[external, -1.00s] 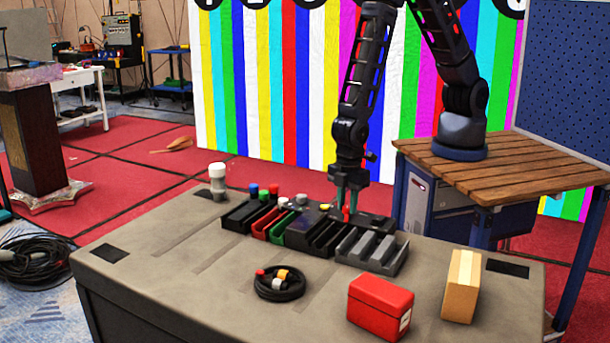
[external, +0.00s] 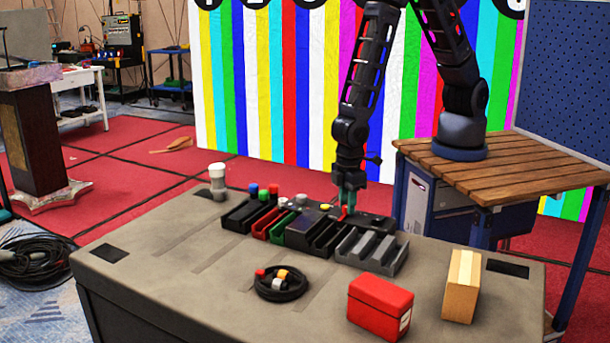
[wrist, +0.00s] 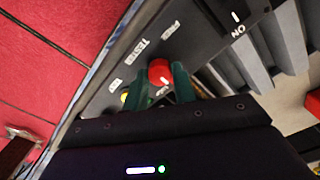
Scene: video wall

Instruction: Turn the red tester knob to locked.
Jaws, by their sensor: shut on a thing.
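The red tester knob (wrist: 160,73) sits on a dark panel (wrist: 128,60) with white labels, one reading TESTER, in the wrist view. In the external view the red knob (external: 342,212) shows small at the back of the dark equipment on the table. My gripper (wrist: 166,82) has its green fingers on both sides of the knob and is shut on it. In the external view my gripper (external: 347,205) points straight down at the panel. The wording of the smaller labels beside the knob is hard to read.
A yellow button (external: 325,207) sits left of the knob. Grey slotted racks (external: 372,250) stand in front. A red box (external: 380,305), a tan box (external: 461,285) and a coiled cable (external: 280,291) lie nearer. The table's left front is clear.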

